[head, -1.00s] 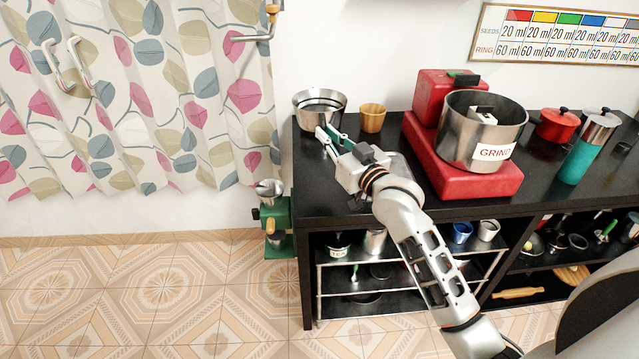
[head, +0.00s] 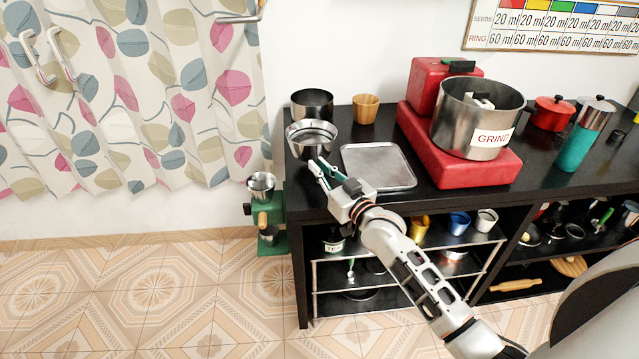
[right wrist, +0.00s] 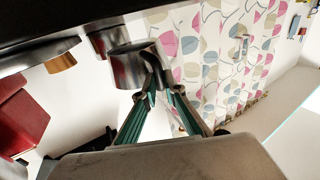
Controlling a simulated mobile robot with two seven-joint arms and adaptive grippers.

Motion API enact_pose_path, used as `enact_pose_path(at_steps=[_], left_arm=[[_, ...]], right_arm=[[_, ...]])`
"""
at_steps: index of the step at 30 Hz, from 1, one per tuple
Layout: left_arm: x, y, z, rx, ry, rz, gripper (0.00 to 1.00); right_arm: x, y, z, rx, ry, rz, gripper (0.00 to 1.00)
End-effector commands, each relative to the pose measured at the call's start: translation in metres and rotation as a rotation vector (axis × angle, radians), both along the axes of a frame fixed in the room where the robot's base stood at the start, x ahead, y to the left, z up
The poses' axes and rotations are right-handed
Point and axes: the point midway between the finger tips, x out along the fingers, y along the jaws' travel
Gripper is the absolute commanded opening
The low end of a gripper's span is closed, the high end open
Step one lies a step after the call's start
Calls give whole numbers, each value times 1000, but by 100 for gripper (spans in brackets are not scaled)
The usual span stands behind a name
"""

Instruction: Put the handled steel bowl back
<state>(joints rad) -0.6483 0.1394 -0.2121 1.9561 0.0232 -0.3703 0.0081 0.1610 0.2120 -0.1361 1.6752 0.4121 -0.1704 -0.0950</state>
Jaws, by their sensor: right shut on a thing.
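The handled steel bowl (head: 311,134) is at the left end of the black counter, in front of a darker steel pot (head: 312,104). My right gripper (head: 317,168) is shut on the bowl at its near side. In the right wrist view, the bowl (right wrist: 132,66) is at the tips of my right gripper's green-padded fingers (right wrist: 160,92), and it seems raised off the counter. The handle itself is hard to make out behind the fingers. My left gripper is not in view.
The black counter (head: 342,205) also holds a wooden cup (head: 366,108), a flat metal tray (head: 378,166) and a red grinder (head: 460,160) with a steel drum. A green device (head: 266,225) stands left of the counter. A patterned curtain (head: 140,90) hangs at left.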

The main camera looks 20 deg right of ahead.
Motion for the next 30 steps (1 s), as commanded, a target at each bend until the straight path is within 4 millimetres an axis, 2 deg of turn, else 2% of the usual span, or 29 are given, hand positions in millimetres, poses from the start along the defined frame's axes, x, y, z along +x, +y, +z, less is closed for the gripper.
enact_pose_path(at_steps=[10, 24, 25, 26, 30], left_arm=[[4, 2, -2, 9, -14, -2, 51], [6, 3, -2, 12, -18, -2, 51], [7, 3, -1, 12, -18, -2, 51], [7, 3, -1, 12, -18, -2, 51], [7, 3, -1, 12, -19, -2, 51]], right_arm=[[0, 0, -42, -1, 1, 0, 0], [0, 0, -47, 0, -2, 0, 0], [0, 0, -47, 0, -1, 0, 18], [0, 0, -47, 0, -1, 0, 26], [0, 0, -47, 0, -1, 0, 27]])
